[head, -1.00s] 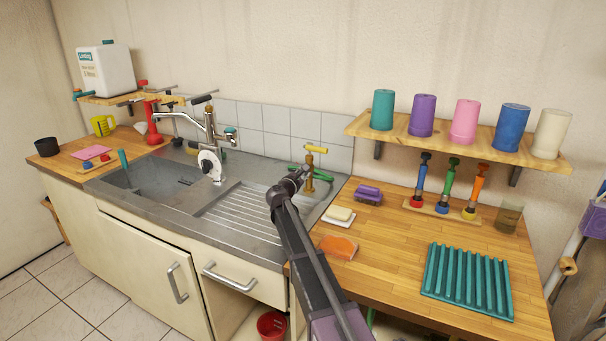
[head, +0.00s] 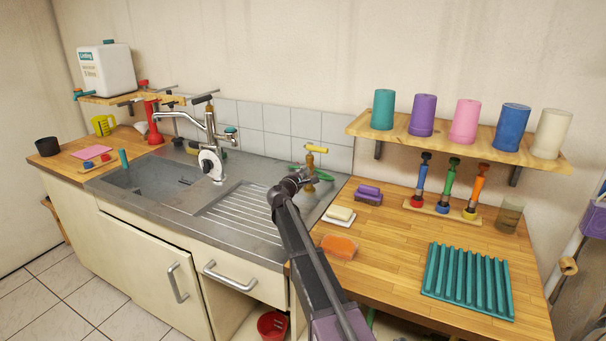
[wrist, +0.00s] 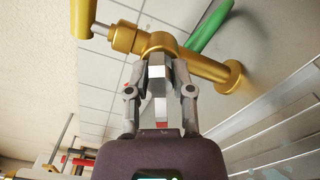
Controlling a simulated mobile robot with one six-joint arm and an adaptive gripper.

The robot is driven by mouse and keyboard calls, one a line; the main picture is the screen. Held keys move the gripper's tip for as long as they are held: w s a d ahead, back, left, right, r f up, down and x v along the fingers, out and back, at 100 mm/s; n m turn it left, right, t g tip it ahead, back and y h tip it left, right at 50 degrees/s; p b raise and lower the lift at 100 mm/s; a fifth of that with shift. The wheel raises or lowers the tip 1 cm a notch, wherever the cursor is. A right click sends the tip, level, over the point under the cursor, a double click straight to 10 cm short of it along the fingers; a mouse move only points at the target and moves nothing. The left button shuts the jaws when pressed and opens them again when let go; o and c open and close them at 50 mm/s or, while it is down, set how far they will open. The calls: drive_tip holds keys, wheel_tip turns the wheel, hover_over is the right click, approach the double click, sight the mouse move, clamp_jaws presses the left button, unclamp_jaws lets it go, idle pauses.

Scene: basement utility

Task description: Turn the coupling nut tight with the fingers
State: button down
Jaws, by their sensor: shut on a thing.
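A brass tap (head: 311,168) with a yellow handle stands at the tiled wall behind the drainer's right end. In the wrist view its brass body (wrist: 207,67) runs across above my fingertips. A green hose (wrist: 209,27) shows behind the tap; it also shows in the head view (head: 296,168). My gripper (wrist: 165,60) has its fingertips at the tap body and is shut on a part there, which I take for the coupling nut. The fingers hide the nut, so its thread and seating cannot be seen. In the head view my gripper (head: 304,177) is small and partly covers the tap.
The sink's mixer tap (head: 209,135) stands to the left. A purple brush (head: 368,195), a soap dish (head: 338,216) and an orange sponge (head: 339,246) lie to the right. A shelf (head: 400,133) with several cups hangs above the right counter. The drainer (head: 238,215) is clear.

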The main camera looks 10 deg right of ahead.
drive_tip(key=m, duration=0.5)
drive_tip(key=shift+w+m, duration=0.1)
drive_tip(key=shift+m, duration=0.2)
drive_tip(key=m, duration=0.6)
drive_tip(key=shift+f, duration=0.1)
drive_tip(key=c, duration=0.7)
unclamp_jaws()
drive_tip(key=shift+c, duration=0.2)
drive_tip(key=shift+s+a, duration=0.35)
drive_tip(key=shift+s, duration=0.25)
drive_tip(key=v, duration=1)
drive_tip(key=shift+s+a, duration=0.25)
drive_tip(key=shift+s, duration=0.05)
